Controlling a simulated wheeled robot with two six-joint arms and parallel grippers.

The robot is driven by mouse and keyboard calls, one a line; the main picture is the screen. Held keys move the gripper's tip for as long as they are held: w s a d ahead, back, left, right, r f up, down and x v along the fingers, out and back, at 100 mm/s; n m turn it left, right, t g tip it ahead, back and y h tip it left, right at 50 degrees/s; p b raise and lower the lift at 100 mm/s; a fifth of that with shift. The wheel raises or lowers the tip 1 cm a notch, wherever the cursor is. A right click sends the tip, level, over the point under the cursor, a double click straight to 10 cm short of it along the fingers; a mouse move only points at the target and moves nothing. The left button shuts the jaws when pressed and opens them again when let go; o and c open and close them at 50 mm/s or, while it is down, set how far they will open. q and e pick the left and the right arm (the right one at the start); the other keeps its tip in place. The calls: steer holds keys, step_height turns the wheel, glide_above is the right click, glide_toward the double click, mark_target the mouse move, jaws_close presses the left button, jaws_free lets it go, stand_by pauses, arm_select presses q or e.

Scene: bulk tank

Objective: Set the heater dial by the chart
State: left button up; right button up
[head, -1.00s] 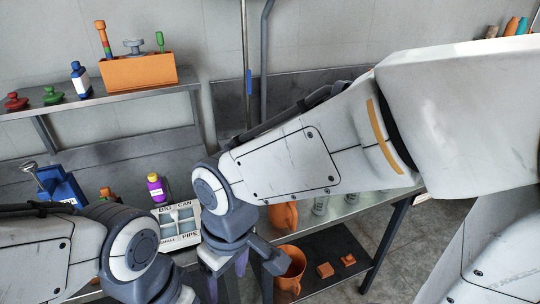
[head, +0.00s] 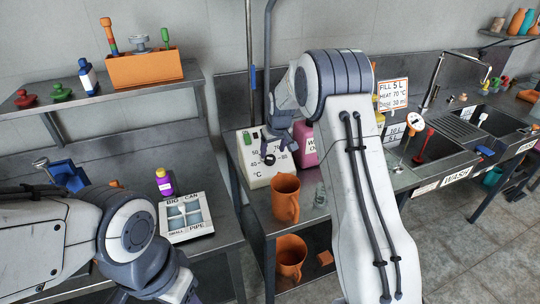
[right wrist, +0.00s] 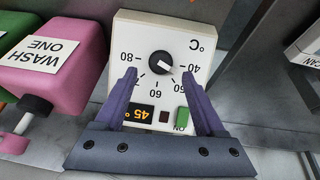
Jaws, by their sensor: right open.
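The heater (head: 256,178) is a white box with a black dial (right wrist: 160,64), marks from 40 to 80 °C, a display (right wrist: 139,115) reading 45 and a green switch (right wrist: 181,119). The dial's pale pointer lies between the 40 and 50 marks. My right gripper (right wrist: 160,76) is open, its fingers on either side of the dial in the right wrist view; I cannot tell whether they touch it. The chart (head: 393,94) reads fill 5 L, heat 70 °C, dose 30 ml. My left arm shows at lower left, its fingers out of view.
A pink container (right wrist: 64,68) labelled wash one stands beside the heater. An orange jug (head: 286,198) stands in front of it, with another (head: 291,255) on the shelf below. A sorting tray (head: 186,217) and purple bottle (head: 163,182) are left. Sinks (head: 447,145) are right.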

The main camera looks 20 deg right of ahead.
mark_target(271, 158)
steer(key=x, duration=0.5)
steer(key=shift+a+p, duration=0.1)
steer(key=shift+p, duration=0.3)
